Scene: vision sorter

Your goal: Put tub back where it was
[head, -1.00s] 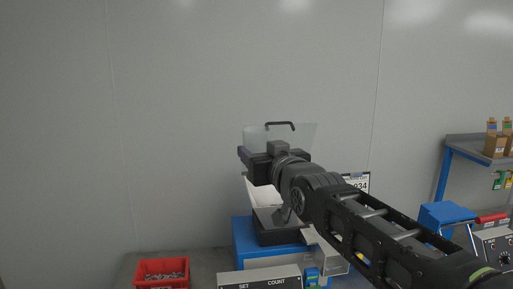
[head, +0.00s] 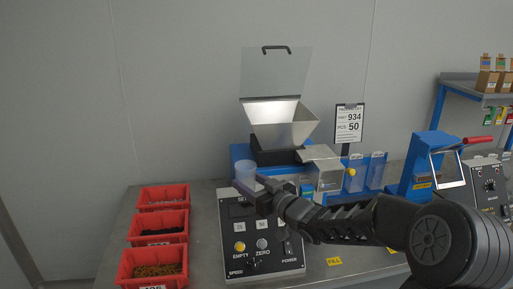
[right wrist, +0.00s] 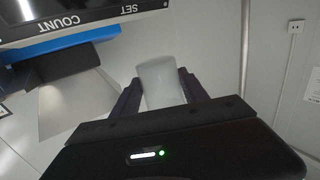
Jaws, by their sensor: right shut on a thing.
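The tub (head: 245,171) is a small, pale, translucent cup. My right gripper (head: 246,187) is shut on it and holds it above the back left of the control panel, left of the machine's hopper. In the right wrist view the tub (right wrist: 161,84) sits between the two dark fingers (right wrist: 158,97). Its lower part is partly hidden by the gripper in the head view. My left gripper is not in view.
The metal hopper (head: 284,130) stands behind on a blue base. The control panel (head: 262,262) has buttons and knobs. Red bins (head: 160,224) of parts line the left. Clear chutes (head: 328,177) and a blue machine (head: 428,165) are on the right. A sign (head: 349,121) stands behind.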

